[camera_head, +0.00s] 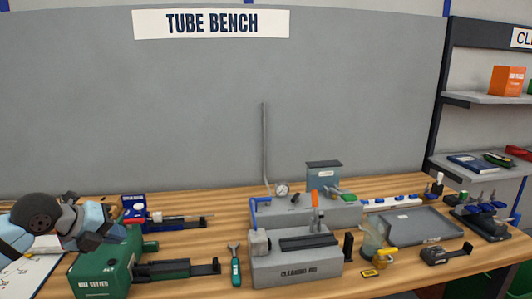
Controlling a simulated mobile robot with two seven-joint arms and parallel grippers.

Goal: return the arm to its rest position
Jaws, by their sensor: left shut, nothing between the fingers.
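My left arm (38,213) comes in at the left edge, with a dark round joint and light blue links. My left gripper (92,240) is at its end, shut with nothing seen in it. It shows in front of or above the green machine (105,277) at the left of the wooden bench (205,240); I cannot tell whether they touch. The gripper covers part of that machine's top. My right gripper is not in view.
A grey block fixture (295,268) stands mid-bench, with another grey unit (310,212) behind it. A green-handled tool (235,268) lies beside it. A grey tray (412,224) is at the right. Blue-black equipment (135,210) stands behind the green machine. A grey wall closes the back.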

